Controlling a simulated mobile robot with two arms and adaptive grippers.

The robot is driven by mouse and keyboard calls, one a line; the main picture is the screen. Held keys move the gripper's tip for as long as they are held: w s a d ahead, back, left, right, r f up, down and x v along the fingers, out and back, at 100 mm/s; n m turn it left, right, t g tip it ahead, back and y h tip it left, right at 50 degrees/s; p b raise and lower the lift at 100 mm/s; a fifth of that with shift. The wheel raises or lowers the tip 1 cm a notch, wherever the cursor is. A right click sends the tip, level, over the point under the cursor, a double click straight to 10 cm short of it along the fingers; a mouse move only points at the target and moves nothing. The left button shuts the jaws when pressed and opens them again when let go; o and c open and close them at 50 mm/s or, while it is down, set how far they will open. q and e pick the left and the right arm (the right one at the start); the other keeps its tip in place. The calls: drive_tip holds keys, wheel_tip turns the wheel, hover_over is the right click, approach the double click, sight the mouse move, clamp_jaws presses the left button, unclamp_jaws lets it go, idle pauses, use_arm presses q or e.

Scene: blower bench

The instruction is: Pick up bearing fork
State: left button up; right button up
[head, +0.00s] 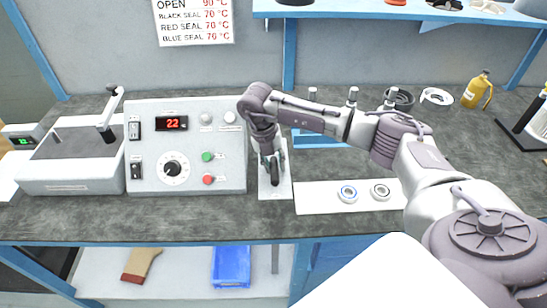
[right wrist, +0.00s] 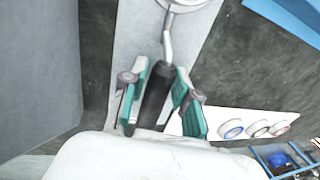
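The bearing fork has a black handle (right wrist: 157,95) and a bent metal shank (right wrist: 167,40) leading up to a pale round part at the top edge of the right wrist view. It lies over a light plate (head: 276,192) on the bench. In the head view its dark handle (head: 275,172) is partly hidden under my right wrist. My right gripper (right wrist: 160,92) is open, with its teal fingers on either side of the handle and narrow gaps beside it. My left gripper is not in view.
A control box (head: 187,146) stands close left of my right gripper. A white strip (head: 318,198) with a blue-sealed bearing (head: 348,194) and a dark-sealed bearing (head: 380,191) lies to the right. A red-sealed bearing (right wrist: 280,128) shows in the wrist view. A yellow bottle (head: 476,90) stands farther back.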

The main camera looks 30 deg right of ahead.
sight(276, 160)
clamp_jaws()
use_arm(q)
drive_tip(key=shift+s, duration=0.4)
use_arm(e)
drive_tip(key=shift+r, duration=0.1)
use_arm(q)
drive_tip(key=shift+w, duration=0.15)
use_arm(e)
drive_tip(key=shift+w+r, duration=0.1)
drive_tip(key=shift+r, duration=0.25)
wheel_tip(276, 160, up, 3)
drive_tip(key=shift+r+b, duration=0.2)
drive_tip(key=shift+b, duration=0.2)
use_arm(q)
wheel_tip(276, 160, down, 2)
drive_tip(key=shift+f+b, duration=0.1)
drive_tip(key=shift+b, duration=0.6)
use_arm(e)
drive_tip(key=s+d+r, duration=0.4)
drive_tip(key=s+r, duration=0.3)
drive_tip(key=s, duration=0.4)
